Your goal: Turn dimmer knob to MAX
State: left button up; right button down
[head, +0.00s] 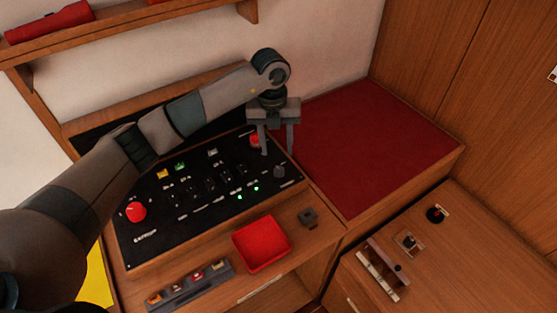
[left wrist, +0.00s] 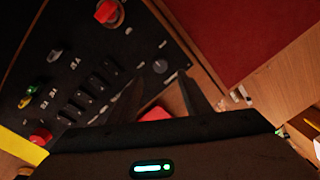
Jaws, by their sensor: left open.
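A black control panel (head: 205,200) is set in a wooden console. A small dark grey round knob (head: 280,172) sits near its right edge, probably the dimmer knob; its label and pointer are too small to read. In the left wrist view the knob (left wrist: 160,66) shows beyond and between my fingertips. My left gripper (head: 278,152) is open and empty, pointing down over the panel's right side, with the knob apart from its fingers. A red knob (head: 255,139) is partly hidden behind a finger; it also shows in the left wrist view (left wrist: 107,11).
A red emergency button (head: 136,212) and several switches share the panel. A red tray (head: 262,244) and a small dark block (head: 308,217) lie in front. A red mat (head: 365,145) gives clear room at the right. A shelf (head: 130,14) runs above.

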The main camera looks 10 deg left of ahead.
aim_at(279, 169)
pick_arm(q)
jog(key=f+p, duration=0.1)
jog(key=f, duration=0.3)
jog(key=f+p, duration=0.2)
jog(key=f, duration=0.2)
jog(key=shift+d+f, duration=0.2)
jog(key=shift+f, duration=0.05)
jog(key=c, duration=1)
